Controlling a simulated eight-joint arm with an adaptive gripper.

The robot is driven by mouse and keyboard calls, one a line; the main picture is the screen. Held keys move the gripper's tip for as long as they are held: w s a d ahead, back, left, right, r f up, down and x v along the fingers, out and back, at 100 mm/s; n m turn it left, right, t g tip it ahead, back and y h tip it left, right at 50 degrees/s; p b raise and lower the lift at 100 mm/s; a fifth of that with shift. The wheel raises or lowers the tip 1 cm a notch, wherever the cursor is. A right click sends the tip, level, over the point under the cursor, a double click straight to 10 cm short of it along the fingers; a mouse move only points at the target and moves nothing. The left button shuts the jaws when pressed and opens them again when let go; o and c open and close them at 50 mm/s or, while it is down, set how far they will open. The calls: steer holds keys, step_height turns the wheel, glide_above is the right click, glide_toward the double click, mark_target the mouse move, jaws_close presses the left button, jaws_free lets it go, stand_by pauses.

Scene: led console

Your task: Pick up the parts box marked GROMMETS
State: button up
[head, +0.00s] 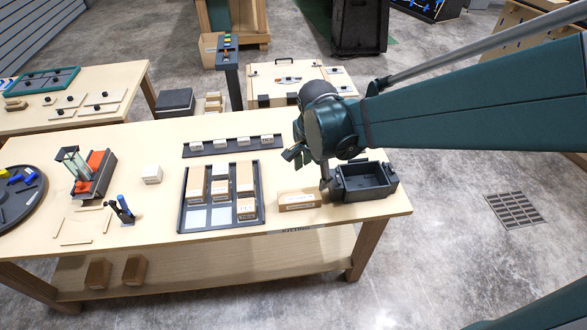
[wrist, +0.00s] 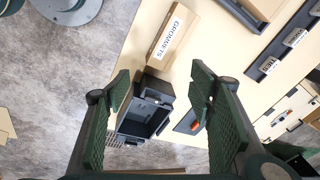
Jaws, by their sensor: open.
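The parts box marked GROMMETS (wrist: 173,36) is a tan, long box with a white label. In the wrist view it lies on the table ahead of my fingertips, apart from them. A tan box with a white label (head: 299,201), its print too small to read, sits near the table's front edge in the head view, between the tray and the black bin. My gripper (wrist: 162,82) is open and empty, with its two green fingers spread above the black bin. In the head view my gripper (head: 309,170) hangs just above and behind the tan box.
The black open bin (head: 367,194) stands right of the tan box; it also shows in the wrist view (wrist: 152,98). A dark tray (head: 181,216) with several tan boxes is to the left. A rail with white labels (head: 232,146) lies behind it.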

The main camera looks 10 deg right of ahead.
mark_target(299, 195)
steer(key=w+a+f+m, duration=0.1)
steer(key=f, duration=0.1)
steer(key=w+a+f+m+g, duration=0.1)
steer(key=f+m, duration=0.1)
steer(key=f, duration=0.1)
steer(key=w+a+f+m, duration=0.1)
steer(key=f, duration=0.2)
steer(key=shift+w+a+m+g+h+p, duration=0.2)
steer(key=shift+a+m+g+h+p, duration=0.1)
steer(key=shift+g, duration=0.1)
steer(key=shift+w+a+f+m, duration=0.1)
steer(key=shift+a+f+m, duration=0.05)
steer(key=shift+f+m, duration=0.35)
steer(key=shift+f, duration=0.1)
steer(key=shift+f, duration=1.3)
steer(key=shift+d+f+b, duration=0.15)
steer(key=shift+f+b, duration=0.05)
steer(key=shift+f, duration=1.1)
steer(key=shift+d+f+b, duration=0.15)
steer(key=shift+f+b, duration=0.05)
steer(key=shift+f, duration=1.05)
steer(key=c, duration=1.1)
